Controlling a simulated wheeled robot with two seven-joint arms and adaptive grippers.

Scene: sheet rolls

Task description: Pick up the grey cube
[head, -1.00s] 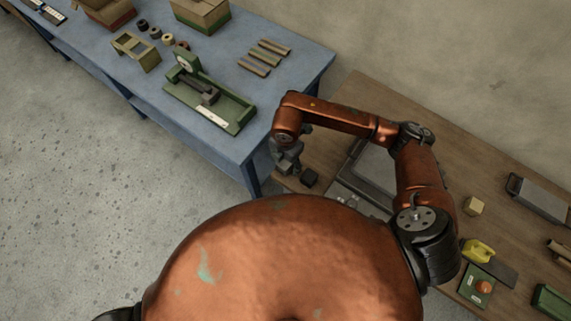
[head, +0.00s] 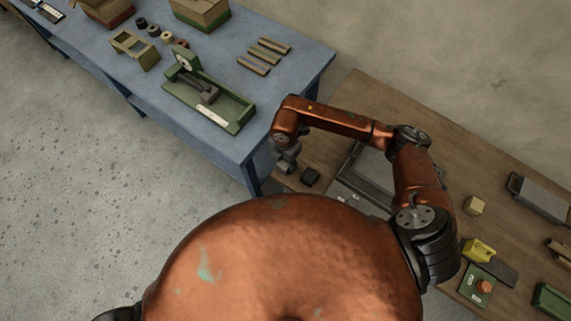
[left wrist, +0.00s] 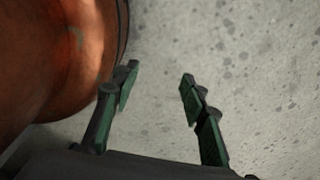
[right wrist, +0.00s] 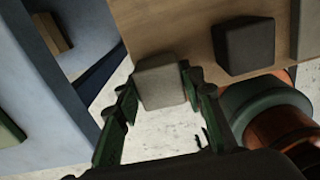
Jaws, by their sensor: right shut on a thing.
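The grey cube (right wrist: 161,82) is light grey and sits between the fingers of my right gripper (right wrist: 158,92) in the right wrist view. The fingers are shut on its two sides. In the head view my right gripper (head: 286,162) hangs at the wooden table's left end, and the cube there is too small and covered to make out. A dark, nearly black cube (right wrist: 244,46) stands on the table just right of the held cube; it also shows in the head view (head: 310,176). My left gripper (left wrist: 158,88) is open and empty above the speckled floor.
The wooden table (head: 345,110) carries a dark-framed tray (head: 366,170), a pale yellow block (head: 474,206), a yellow item (head: 479,250) and a grey bin (head: 538,198). A blue table (head: 225,142) with a green fixture (head: 212,100) stands to the left, with a narrow gap between.

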